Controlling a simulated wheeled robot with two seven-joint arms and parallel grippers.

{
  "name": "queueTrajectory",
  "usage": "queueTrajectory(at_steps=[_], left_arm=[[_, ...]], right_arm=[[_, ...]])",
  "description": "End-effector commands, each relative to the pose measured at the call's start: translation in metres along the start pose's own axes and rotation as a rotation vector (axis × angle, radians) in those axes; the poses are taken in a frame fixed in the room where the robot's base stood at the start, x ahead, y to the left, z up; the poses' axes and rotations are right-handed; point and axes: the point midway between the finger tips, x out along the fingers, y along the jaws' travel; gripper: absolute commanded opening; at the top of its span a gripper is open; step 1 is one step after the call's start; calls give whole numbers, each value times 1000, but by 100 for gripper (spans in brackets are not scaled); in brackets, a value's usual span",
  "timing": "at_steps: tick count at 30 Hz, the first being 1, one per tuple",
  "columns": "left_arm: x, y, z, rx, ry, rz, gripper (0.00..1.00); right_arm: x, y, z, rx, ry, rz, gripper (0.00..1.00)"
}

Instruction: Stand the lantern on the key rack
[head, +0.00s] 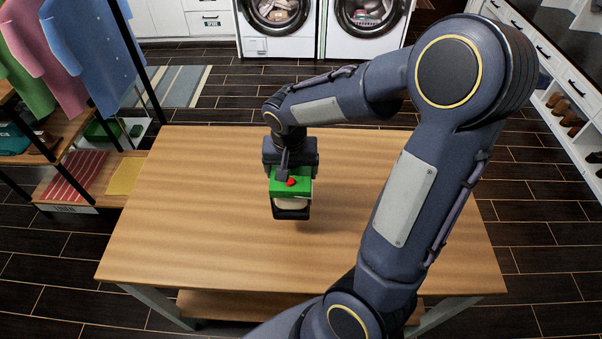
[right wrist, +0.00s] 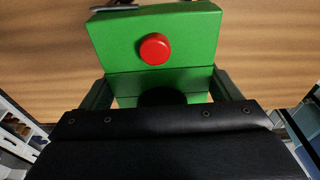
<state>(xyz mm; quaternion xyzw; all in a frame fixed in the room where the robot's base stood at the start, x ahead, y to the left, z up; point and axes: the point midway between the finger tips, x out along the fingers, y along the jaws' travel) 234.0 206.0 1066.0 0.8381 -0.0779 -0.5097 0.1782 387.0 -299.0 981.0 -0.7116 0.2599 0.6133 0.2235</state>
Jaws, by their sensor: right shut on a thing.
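The lantern (head: 291,187) has a green body with a red knob, a pale middle and a dark base, and it is over the middle of the wooden table (head: 190,220). My right gripper (head: 290,166) is shut on it from the far side. In the right wrist view the green lantern (right wrist: 190,40) with its red knob sits between the two fingers. Whether its base touches the table top is hard to tell. I cannot make out a key rack in either view. My left gripper is not in view.
The rest of the table top looks bare apart from my right arm. A clothes rack with shelves (head: 95,190) stands at the left. Two washing machines (head: 365,15) stand at the back. Shoe shelves (head: 575,120) run along the right.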

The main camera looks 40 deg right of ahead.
Motion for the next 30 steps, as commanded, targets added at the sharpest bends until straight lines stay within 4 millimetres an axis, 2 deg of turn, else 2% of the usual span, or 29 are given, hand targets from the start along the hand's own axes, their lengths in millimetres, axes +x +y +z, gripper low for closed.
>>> queueTrajectory(at_steps=[1,6,12,17,23,30], left_arm=[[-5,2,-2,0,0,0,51],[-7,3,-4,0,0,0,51],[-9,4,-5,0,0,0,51],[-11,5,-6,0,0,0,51],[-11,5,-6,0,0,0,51],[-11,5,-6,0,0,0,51]], right_arm=[[5,5,-12,5,-1,4,18],[40,14,-29,2,-3,4,18],[61,18,-42,0,2,0,18],[73,22,-48,2,0,1,18],[98,20,-43,-1,1,0,18],[101,20,-43,-1,3,-2,18]])
